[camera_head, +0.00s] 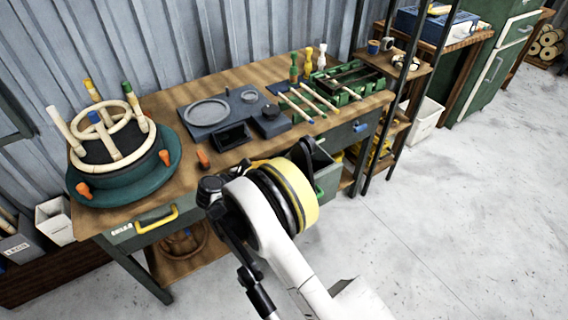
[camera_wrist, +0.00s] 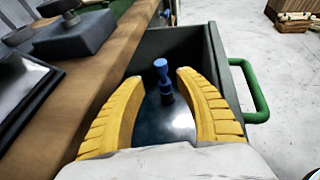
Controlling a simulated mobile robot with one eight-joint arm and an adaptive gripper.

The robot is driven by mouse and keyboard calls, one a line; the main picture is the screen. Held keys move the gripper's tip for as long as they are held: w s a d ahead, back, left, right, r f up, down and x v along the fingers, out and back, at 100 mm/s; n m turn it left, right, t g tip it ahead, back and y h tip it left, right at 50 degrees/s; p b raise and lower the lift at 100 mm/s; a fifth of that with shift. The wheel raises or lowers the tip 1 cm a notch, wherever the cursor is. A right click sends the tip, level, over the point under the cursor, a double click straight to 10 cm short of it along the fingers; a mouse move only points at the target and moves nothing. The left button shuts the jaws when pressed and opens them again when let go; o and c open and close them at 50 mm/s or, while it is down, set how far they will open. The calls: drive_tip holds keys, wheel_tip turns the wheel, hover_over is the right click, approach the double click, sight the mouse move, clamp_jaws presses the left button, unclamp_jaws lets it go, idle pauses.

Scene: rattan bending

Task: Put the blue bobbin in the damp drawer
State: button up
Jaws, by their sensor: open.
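The blue bobbin (camera_wrist: 162,78) stands upright in the wrist view, inside an open dark drawer (camera_wrist: 224,75) with a green handle (camera_wrist: 262,92). My gripper (camera_wrist: 160,74) is open, with one yellow finger on each side of the bobbin in the picture; I see no clear contact. The drawer floor looks shiny, as if wet. In the head view my wrist hides the gripper and the bobbin, and part of the pulled-out drawer (camera_head: 327,172) shows behind it. I cannot read a label on this drawer.
The wooden workbench (camera_head: 185,92) carries a round green stand (camera_head: 110,187) with rattan rings, a dark plate (camera_head: 185,115) and a green rack (camera_head: 345,95). A closed drawer with a yellow handle (camera_head: 157,220) is at the bench's left. Floor at right is clear.

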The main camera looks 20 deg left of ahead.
drive_tip(key=w+d+r+m+g, duration=0.35)
drive_tip(key=d+r+m, duration=0.35)
drive_tip(key=d+r, duration=0.8)
drive_tip(key=s+d+r+m+g+y, duration=0.1)
drive_tip(key=s+d+r+m, duration=0.25)
drive_tip(key=d, duration=0.25)
drive_tip(key=s+d+r+m+g+y, duration=0.1)
drive_tip(key=s+d+r+m, duration=0.15)
drive_tip(key=d+r, duration=0.3)
drive_tip(key=s+d+r+m+y, duration=0.2)
drive_tip(key=s+d+r+m, duration=0.1)
drive_tip(key=s+d+m, duration=0.6)
drive_tip(key=s+d+f+m+y, duration=0.1)
drive_tip(key=s+d+m, duration=0.2)
drive_tip(key=s, duration=0.4)
drive_tip(key=s+d+m+y, duration=0.1)
drive_tip(key=s+d+m, duration=0.2)
drive_tip(key=s+m, duration=0.2)
drive_tip(key=shift+s+d+f+m+t, duration=0.3)
drive_tip(key=shift+s+f+t, duration=0.1)
drive_tip(key=shift+s, duration=0.85)
drive_tip(key=shift+c, duration=0.5)
